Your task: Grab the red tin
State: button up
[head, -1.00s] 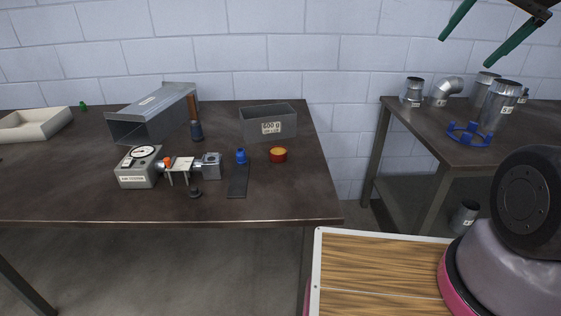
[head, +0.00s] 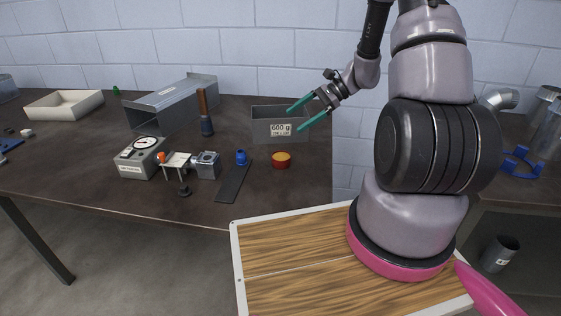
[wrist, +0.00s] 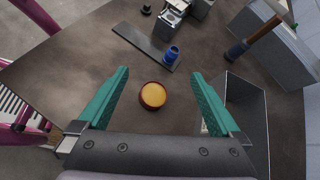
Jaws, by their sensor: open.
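The red tin (head: 281,160) is a small round tin with a yellow-orange top. It stands on the dark table in front of the grey bin. My gripper (head: 296,116) is open and empty, above the table by the bin, up and slightly right of the tin in the head view. In the wrist view the tin (wrist: 153,95) shows between the two green fingers (wrist: 158,98), apart from both. Nothing hides the tin in either view.
The grey bin (head: 266,127) labelled 600 g stands behind the tin. A blue-topped object (head: 241,158) and a dark flat strip (head: 233,182) lie to its left, with a gauge box (head: 140,165) further left. A wood-topped surface (head: 275,270) is nearer me.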

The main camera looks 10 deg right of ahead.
aim_at(276, 157)
jog(key=f+m, duration=0.1)
jog(key=f, duration=0.3)
jog(key=d+f+m+t+y, duration=0.1)
jog(key=f+m, duration=0.1)
jog(key=f, duration=0.2)
jog(key=w+f+m+t+y, duration=0.1)
jog(key=f, duration=0.3)
jog(key=shift+d+f+m, duration=0.3)
jog(key=shift+f+m, duration=0.05)
jog(key=shift+m, duration=0.05)
jog(key=x, duration=0.4)
jog(key=shift+w+a+f, duration=0.1)
jog(key=shift+a+f, duration=0.15)
jog(key=shift+f, duration=0.05)
jog(key=shift+r+x, duration=0.1)
jog(key=shift+x, duration=1.4)
jog(key=shift+r+x, duration=0.15)
jog(key=shift+x, duration=1.35)
jog(key=shift+w+a, duration=0.1)
jog(key=c, duration=1.4)
jog(key=shift+r, duration=0.15)
